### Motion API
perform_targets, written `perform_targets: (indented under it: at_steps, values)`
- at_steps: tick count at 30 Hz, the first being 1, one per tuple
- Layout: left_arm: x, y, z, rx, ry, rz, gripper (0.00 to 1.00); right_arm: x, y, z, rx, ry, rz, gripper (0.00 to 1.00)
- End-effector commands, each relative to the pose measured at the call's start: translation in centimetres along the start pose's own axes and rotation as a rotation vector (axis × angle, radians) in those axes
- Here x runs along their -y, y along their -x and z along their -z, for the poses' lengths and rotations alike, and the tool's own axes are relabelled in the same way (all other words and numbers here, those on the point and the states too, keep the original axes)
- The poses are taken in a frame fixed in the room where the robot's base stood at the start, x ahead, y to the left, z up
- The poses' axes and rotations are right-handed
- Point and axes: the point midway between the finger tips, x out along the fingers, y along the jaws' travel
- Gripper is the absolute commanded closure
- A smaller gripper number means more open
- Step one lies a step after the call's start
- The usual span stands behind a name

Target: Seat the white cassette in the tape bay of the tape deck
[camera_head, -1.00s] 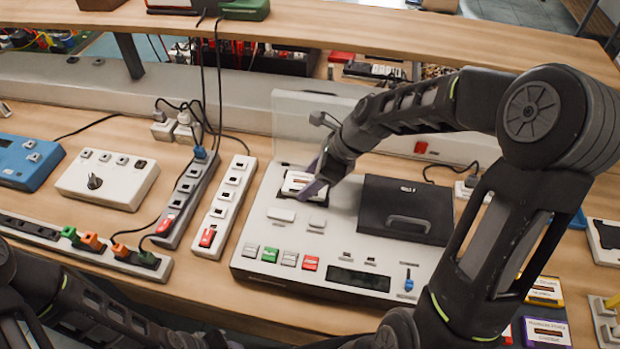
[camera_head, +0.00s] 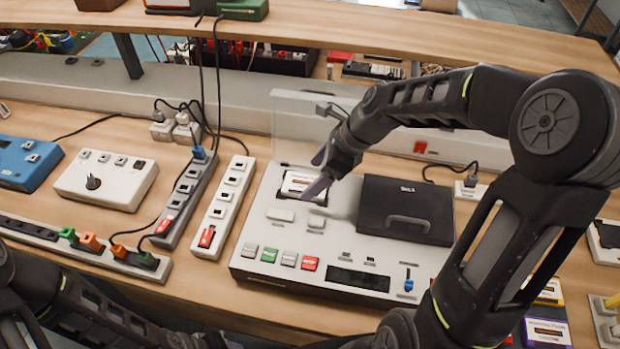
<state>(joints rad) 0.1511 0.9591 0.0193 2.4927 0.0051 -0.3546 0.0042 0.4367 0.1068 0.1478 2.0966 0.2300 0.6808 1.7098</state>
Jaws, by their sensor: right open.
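The tape deck (camera_head: 335,234) is a light grey unit on the bench, with a raised clear lid (camera_head: 300,120) at its back left and a dark closed cover on its right.
Power strips (camera_head: 224,208) stand left of the deck, with a white control box (camera_head: 107,178) and a blue box (camera_head: 27,161) farther left. Other cassettes (camera_head: 547,332) lie at the lower right. A wooden shelf (camera_head: 340,28) runs across the back.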

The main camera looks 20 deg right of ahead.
Motion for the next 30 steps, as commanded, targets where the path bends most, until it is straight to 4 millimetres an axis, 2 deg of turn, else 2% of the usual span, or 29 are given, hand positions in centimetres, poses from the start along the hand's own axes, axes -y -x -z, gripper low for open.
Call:
perform_targets:
  at_steps: [3,9,22,30]
  values:
    - [0.1,-0.2,0.0,-0.001,0.000,-0.001,0.64,0.1,2.2,0.0,0.001,0.001,0.005,0.17]
    - [0.1,-0.3,0.1,-0.001,-0.001,-0.001,0.64,0.1,4.6,0.0,0.000,0.001,0.002,0.17]
    - [0.0,-0.2,0.1,-0.001,-0.001,-0.001,0.64,0.0,5.1,-0.1,0.000,0.000,0.000,0.17]
    - [-0.4,1.3,-0.1,0.003,0.003,0.003,0.64,0.0,6.5,-0.8,0.000,0.000,0.000,0.17]
